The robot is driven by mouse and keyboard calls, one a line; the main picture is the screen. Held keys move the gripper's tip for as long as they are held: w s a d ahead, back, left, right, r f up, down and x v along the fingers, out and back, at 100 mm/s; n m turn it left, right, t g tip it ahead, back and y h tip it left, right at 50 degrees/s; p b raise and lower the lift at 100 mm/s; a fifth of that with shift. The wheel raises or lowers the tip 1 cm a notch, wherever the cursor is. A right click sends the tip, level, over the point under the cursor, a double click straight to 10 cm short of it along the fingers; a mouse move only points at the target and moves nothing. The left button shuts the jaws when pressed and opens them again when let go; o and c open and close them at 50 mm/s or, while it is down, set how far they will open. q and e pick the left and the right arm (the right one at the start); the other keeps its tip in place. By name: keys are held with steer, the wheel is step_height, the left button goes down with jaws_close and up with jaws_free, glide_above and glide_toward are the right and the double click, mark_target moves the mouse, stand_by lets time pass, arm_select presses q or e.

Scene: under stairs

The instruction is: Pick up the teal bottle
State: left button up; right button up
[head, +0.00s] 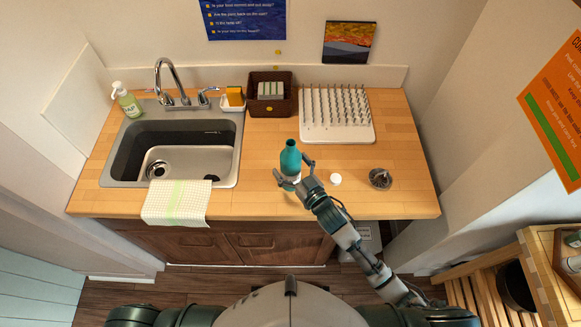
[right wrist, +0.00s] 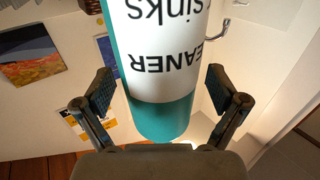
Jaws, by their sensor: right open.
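The teal bottle (head: 290,159) stands upright on the wooden counter, right of the sink. It has a white label with dark lettering, and in the right wrist view the bottle (right wrist: 160,118) fills the upper middle, upside down. My right gripper (head: 293,175) reaches it from the front right, with its fingers on either side of the bottle. In the right wrist view the open fingers (right wrist: 160,88) flank the bottle, with a visible gap on each side. My left gripper is not in view.
A white lid-like disc (head: 335,179) and a small glass dish (head: 380,178) lie to the right. Behind are a drying rack (head: 337,134) and a dark basket (head: 257,107). The sink (head: 228,178) with a draped towel (head: 177,203) is left. Counter right of the dish is clear.

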mark_target(291, 159)
steer(key=c, duration=1.3)
steer(key=shift+r, duration=0.1)
steer(key=shift+r, duration=0.7)
step_height(291, 159, up, 2)
steer(key=shift+s+r, duration=0.15)
steer(key=s+r+b, duration=0.1)
steer(key=s, duration=1.5)
steer(key=shift+r, duration=0.1)
